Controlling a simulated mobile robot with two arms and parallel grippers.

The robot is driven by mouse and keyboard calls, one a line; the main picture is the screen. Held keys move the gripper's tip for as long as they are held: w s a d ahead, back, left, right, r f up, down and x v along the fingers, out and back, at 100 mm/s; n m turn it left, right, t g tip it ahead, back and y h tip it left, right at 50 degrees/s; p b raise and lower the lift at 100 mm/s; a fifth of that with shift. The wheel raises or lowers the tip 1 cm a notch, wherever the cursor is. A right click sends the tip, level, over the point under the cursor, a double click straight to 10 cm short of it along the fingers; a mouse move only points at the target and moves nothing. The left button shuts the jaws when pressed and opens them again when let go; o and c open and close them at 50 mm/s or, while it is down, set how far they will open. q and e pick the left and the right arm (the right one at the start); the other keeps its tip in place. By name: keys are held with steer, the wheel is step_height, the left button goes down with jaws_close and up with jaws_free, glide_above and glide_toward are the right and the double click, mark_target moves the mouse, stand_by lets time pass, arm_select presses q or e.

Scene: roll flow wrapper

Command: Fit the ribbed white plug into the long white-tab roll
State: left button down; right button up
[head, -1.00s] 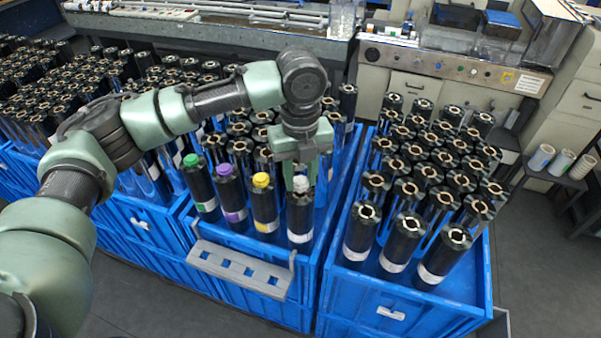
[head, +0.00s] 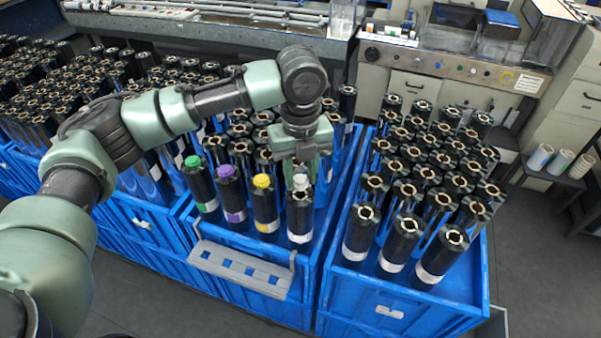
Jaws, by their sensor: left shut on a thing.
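My left gripper (head: 301,172) points down over the front row of the middle blue crate. It is shut on the ribbed white plug (head: 300,182), at the top of the long white-tab roll (head: 300,215). The roll stands upright, black with a white band low down. The plug sits at the roll's top opening; how deep it is inside I cannot tell. To the left stand the rolls with a yellow plug (head: 262,181), a purple plug (head: 226,171) and a green plug (head: 192,161) in their tops. My right gripper is not in view.
An empty grey rack with several square holes (head: 240,270) hangs on the front of the middle crate. Another blue crate (head: 400,307) full of black rolls stands at the right. More packed rolls stand behind and left. Open floor lies at the right.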

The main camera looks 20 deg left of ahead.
mark_target(300, 180)
arm_select(q)
steer(key=shift+r+p, duration=0.3)
stand_by(0.6)
steer(key=c, duration=1.3)
jaws_free()
step_height(300, 180, up, 11)
